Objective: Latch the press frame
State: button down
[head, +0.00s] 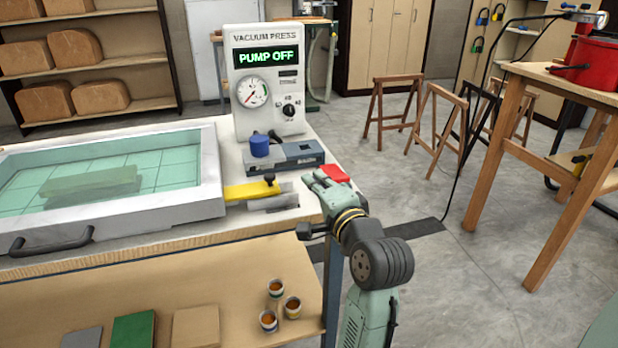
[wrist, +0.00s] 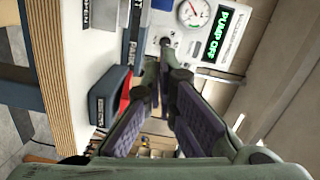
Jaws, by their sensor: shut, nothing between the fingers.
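The press frame (head: 205,190) is a pale grey rectangle with a black handle (head: 50,240), lying flat on the bench around a clear teal panel with a block beneath. A yellow latch lever (head: 248,191) with a black knob lies at the frame's right edge, beside a grey metal plate (head: 275,201). My gripper (head: 312,178) is shut and empty, to the right of the lever near the bench's right edge and apart from the lever. Its fingers meet in the wrist view (wrist: 158,62). The lever cannot be made out in the wrist view.
The vacuum press control box (head: 265,80) reads PUMP OFF. A grey-blue unit (head: 290,155) with a blue cap (head: 259,145) stands before it. A red piece (head: 334,173) is close behind my gripper. Three small cups (head: 275,288) sit on the lower shelf.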

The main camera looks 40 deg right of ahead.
jog(key=v, duration=0.6)
jog(key=shift+a+b, duration=0.2)
jog(key=shift+b, duration=0.1)
jog(key=shift+f, duration=0.1)
